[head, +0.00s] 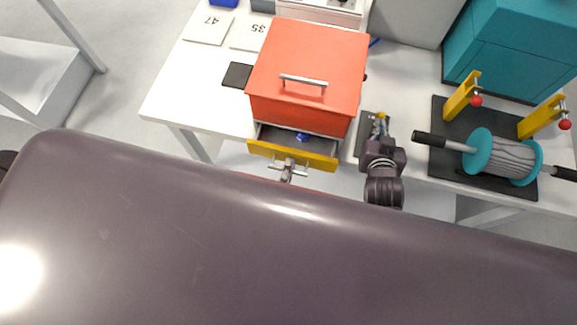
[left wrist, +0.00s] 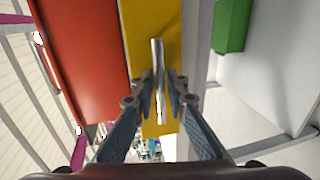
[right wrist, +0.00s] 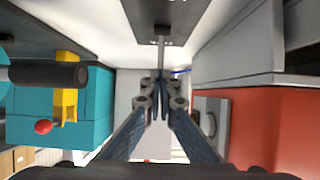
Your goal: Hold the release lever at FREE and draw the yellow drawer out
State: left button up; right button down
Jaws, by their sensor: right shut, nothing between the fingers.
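The yellow drawer (head: 262,149) is partly out of the red cabinet (head: 305,65), and a blue thing (head: 302,137) shows inside. My left gripper (head: 288,166) is at the drawer front; in the left wrist view its fingers (left wrist: 161,88) are closed on either side of the silver handle bar (left wrist: 158,55). My right gripper (head: 380,138) is over the dark lever plate (head: 364,129) right of the cabinet. In the right wrist view its fingers (right wrist: 160,88) are together and empty, by the end of the metal lever (right wrist: 161,52). Contact with the lever and its marking cannot be made out.
A reel (head: 510,157) with teal flanges and black-ended shaft lies on a dark mat right of my right gripper, near yellow posts (head: 462,97) with red knobs. A teal box (head: 515,45) stands behind. Number cards (head: 208,29) and a black pad (head: 237,75) lie left of the cabinet.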

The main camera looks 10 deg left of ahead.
pick_arm(q)
jog(key=s+r, duration=0.2)
jog(key=s, duration=1)
jog(key=shift+r, duration=0.2)
